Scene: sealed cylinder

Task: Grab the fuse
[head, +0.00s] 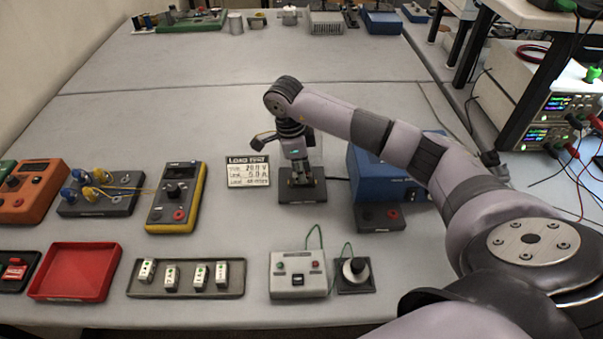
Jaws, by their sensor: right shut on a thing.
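My right gripper (302,180) points down over a small black fuse base (302,194) beside the load test card. Its fingers are shut on the fuse at the base; the fuse is mostly hidden by the fingers, and I cannot tell whether it is still seated. My left gripper is out of view.
The load test card (248,172) stands just left of my right gripper, and a blue box (365,178) is to the right. A red tray (75,290), a yellow meter (174,205) and a switch box (297,285) are nearer. The mid-table behind is clear.

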